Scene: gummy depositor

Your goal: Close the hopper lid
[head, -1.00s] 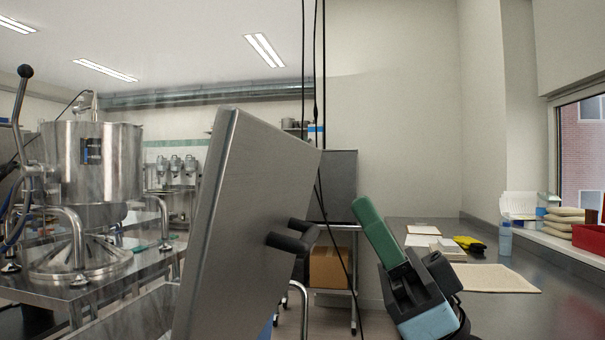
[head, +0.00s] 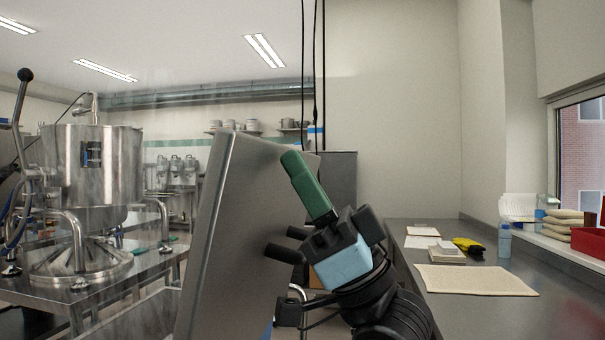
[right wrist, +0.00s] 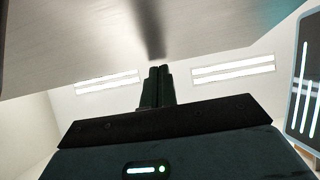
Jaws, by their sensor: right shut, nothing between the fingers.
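The hopper lid (head: 238,220) is the large brushed-metal panel in the middle of the head view, standing steeply raised and tilted. Dark bar handles (head: 284,253) stick out on its right side. My right gripper (head: 292,162), with green fingers, is shut and empty at the lid's upper right, its tips overlapping the lid's edge in the picture. In the right wrist view the shut fingers (right wrist: 157,75) point at the lid's broad face (right wrist: 80,38), at or very near it; I cannot tell whether they touch. The hopper's opening is hidden. My left gripper is out of view.
A steel kettle machine (head: 110,170) with a black-knobbed lever stands on a metal table at left, with steam around it. Black cables hang behind the lid.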

